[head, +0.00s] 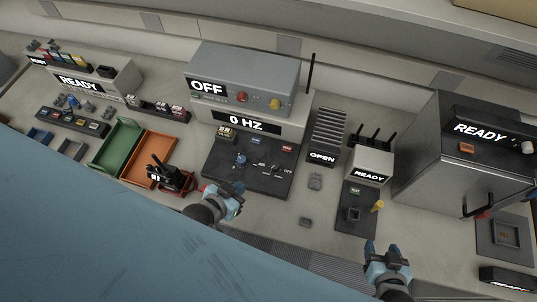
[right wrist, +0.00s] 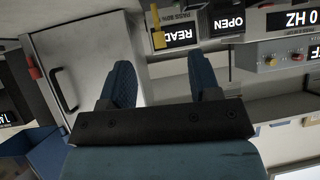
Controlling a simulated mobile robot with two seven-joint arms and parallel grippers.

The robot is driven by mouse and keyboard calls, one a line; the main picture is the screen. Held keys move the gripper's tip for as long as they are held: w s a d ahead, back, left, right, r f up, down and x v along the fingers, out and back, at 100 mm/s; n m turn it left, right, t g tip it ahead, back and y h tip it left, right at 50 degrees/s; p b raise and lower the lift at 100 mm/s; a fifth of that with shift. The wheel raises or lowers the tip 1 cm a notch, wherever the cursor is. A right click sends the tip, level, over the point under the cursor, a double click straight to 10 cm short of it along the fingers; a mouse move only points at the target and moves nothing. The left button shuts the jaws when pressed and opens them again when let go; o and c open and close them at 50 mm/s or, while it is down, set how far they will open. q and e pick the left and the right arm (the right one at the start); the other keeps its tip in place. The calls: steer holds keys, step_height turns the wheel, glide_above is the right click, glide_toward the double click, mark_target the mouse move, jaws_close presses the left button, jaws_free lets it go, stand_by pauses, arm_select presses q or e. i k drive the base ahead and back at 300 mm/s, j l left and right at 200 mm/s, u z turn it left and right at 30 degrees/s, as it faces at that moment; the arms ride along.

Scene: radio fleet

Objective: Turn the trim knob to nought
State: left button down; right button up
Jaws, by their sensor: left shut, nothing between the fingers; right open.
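A dark control panel (head: 222,176) lies in front of a unit reading "0 HZ" (head: 247,122). A small blue knob (head: 240,160) stands on its left part; it looks like the trim knob, but its pointer is too small to read. My left gripper (head: 237,188) is shut and empty, over the panel's front edge, nearer me than the knob and apart from it. My right gripper (head: 382,250) is open and empty at the front right, away from the knob. Its spread fingers also show in the right wrist view (right wrist: 160,82).
A grey box reading "OFF" (head: 245,78) stands on the 0 HZ unit. A handheld radio in a dark stand (head: 170,179), green (head: 118,143) and orange (head: 150,160) trays lie left. A READY unit (head: 372,166) and a large grey cabinet (head: 430,160) stand right.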

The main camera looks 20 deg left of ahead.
mark_target(242, 160)
steer(key=u, duration=0.7)
